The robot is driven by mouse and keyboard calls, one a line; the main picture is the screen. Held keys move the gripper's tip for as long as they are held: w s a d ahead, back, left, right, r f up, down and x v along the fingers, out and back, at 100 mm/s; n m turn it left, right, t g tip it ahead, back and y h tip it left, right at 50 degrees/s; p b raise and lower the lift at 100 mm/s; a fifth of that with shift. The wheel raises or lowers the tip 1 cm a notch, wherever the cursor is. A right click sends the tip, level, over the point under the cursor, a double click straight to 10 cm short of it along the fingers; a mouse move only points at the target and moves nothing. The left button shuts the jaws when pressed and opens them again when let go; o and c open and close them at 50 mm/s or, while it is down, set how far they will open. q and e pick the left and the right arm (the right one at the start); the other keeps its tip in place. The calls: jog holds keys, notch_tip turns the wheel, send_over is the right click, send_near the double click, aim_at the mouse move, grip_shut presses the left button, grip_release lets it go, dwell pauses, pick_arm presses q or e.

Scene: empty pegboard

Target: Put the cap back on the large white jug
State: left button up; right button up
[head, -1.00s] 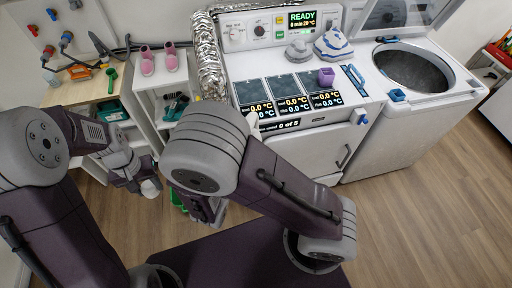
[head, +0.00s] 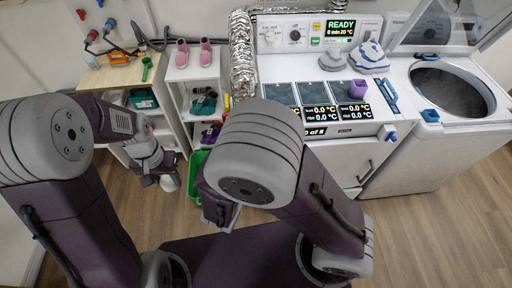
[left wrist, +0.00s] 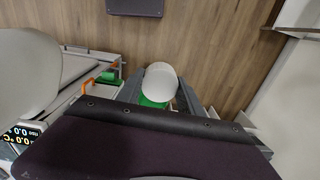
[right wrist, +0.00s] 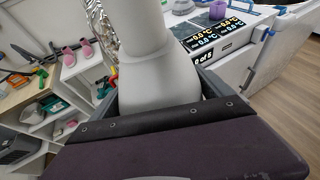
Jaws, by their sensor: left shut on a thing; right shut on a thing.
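My left gripper (head: 160,178) is shut on a small white rounded piece (head: 171,183), which looks like the cap. In the left wrist view this piece (left wrist: 161,82) sits between the fingers. My right gripper (right wrist: 158,102) is shut on a large white smooth body (right wrist: 158,78) with a narrower upper part, which looks like the jug. In the head view my right arm hides this body and my right fingertips. The cap and the jug are apart. The jug's opening cannot be made out.
A green bin (head: 196,172) stands on the floor between my grippers. White shelves (head: 192,72) with pink boots (head: 182,52) are behind. The machine with READY on its panel (head: 340,27) and an open top-loading washer (head: 450,90) are on the right. Wooden floor (head: 440,215) at right is free.

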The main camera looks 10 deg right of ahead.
pick_arm(q)
jog(key=w+d+r+m, duration=0.3)
jog(key=d+r+m, duration=0.15)
jog(key=r, duration=0.45)
jog(key=w+d+r+m, duration=0.35)
jog(key=d+r, duration=0.25)
jog(key=r, duration=0.3)
jog(key=s+d+r+m, duration=0.2)
jog(key=d+r, duration=0.1)
jog(key=d, duration=0.5)
jog(key=s+d+r+m, duration=0.3)
jog(key=d+r, duration=0.1)
jog(key=d, duration=0.4)
jog(key=shift+d, duration=0.25)
jog(key=shift+w, duration=0.1)
jog(key=shift+f, duration=2.05)
